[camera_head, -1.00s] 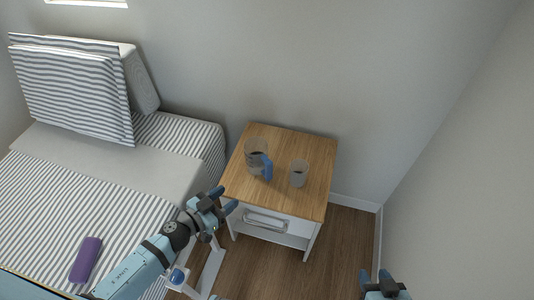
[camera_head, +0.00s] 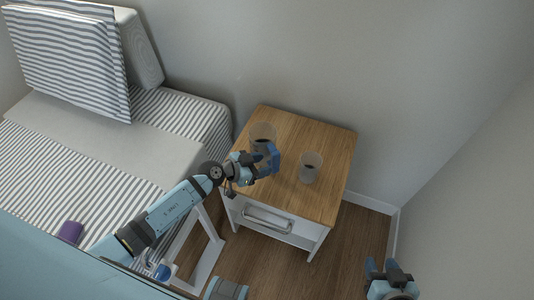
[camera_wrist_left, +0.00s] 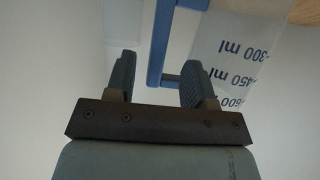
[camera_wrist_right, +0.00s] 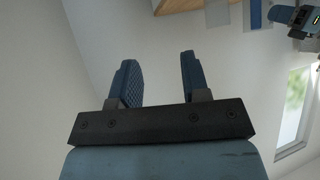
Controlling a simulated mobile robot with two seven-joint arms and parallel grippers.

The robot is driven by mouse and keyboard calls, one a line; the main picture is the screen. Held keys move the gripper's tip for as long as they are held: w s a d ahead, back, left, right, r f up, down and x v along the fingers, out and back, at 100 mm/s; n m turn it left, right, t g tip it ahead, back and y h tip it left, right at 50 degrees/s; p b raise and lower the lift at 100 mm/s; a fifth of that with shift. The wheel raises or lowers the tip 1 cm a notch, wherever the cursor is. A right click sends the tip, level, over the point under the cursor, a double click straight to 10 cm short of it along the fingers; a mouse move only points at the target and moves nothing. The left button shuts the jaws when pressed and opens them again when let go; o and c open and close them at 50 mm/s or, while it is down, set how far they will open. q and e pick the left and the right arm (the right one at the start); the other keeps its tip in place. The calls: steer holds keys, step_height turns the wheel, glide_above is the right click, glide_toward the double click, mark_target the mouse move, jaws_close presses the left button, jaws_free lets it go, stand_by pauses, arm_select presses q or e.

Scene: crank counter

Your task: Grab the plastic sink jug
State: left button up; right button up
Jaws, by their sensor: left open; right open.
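The clear plastic jug (camera_head: 262,134) with a blue handle stands upright on the wooden top of the bedside table (camera_head: 320,142). In the left wrist view the jug (camera_wrist_left: 237,50) shows blue ml markings, and its blue handle (camera_wrist_left: 160,45) lies between my finger lines. My left gripper (camera_head: 265,165) is open at the jug's handle side. I cannot tell whether its fingers touch the handle. My right gripper (camera_head: 387,267) is open and empty, low at the right, away from the table; it also shows in the right wrist view (camera_wrist_right: 158,75).
A second clear cup (camera_head: 311,168) stands on the table right of the jug, close to my left gripper. The table has a white drawer front with a handle (camera_head: 267,219). A striped bed (camera_head: 150,135) with a purple item (camera_head: 70,232) is at the left. Walls close off the back and right.

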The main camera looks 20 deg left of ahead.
mark_target(276, 161)
arm_select(q)
steer(key=b+x, duration=0.2)
steer(key=x, duration=0.3)
steer(key=shift+w+d+r, duration=0.1)
steer(key=shift+d, duration=0.1)
steer(key=shift+r, duration=0.1)
jaws_close()
